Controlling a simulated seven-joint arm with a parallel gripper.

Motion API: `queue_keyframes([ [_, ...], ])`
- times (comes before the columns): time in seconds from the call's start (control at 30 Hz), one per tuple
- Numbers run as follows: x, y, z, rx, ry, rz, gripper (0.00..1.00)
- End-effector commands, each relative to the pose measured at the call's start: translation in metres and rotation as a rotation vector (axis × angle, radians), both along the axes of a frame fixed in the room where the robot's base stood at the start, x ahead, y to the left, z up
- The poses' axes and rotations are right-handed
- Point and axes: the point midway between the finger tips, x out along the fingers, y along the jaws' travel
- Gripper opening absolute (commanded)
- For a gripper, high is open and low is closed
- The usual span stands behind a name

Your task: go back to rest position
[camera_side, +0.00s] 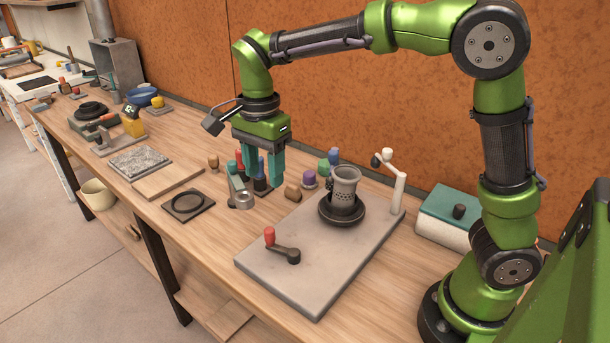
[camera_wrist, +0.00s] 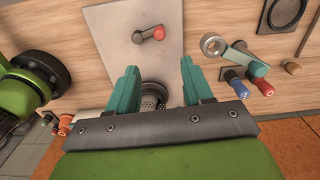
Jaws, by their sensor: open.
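My gripper (camera_side: 263,178) hangs above the bench from my green arm, its teal fingers pointing down. In the wrist view the fingers of my gripper (camera_wrist: 157,82) stand apart with nothing held between them. A grey perforated cup (camera_side: 345,184) stands upright in a dark round dish (camera_side: 341,210) on a grey board (camera_side: 300,277). The gripper is to the left of the cup and apart from it. In the wrist view the cup (camera_wrist: 153,95) is partly hidden behind the gripper mount.
A lever with a red knob (camera_side: 270,235) and a white post (camera_side: 398,190) stand on the board. A teal-lidded box (camera_side: 448,213) is near my base. Several coloured bottles and a clamp-like tool (camera_side: 240,190) stand close below my gripper. A dark ring plate (camera_side: 188,204) lies left.

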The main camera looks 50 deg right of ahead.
Motion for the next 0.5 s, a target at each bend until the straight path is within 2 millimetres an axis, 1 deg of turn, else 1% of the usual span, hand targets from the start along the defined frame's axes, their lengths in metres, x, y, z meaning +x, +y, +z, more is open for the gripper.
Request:
queue_keyframes([
  [0.1,-0.0003,0.0001,0.0048,0.001,0.001,-0.001,0.51],
  [0.37,-0.0002,0.0000,0.0052,0.000,0.001,-0.001,0.51],
  [0.5,0.0015,-0.0003,0.0050,-0.002,-0.008,0.051,0.51],
])
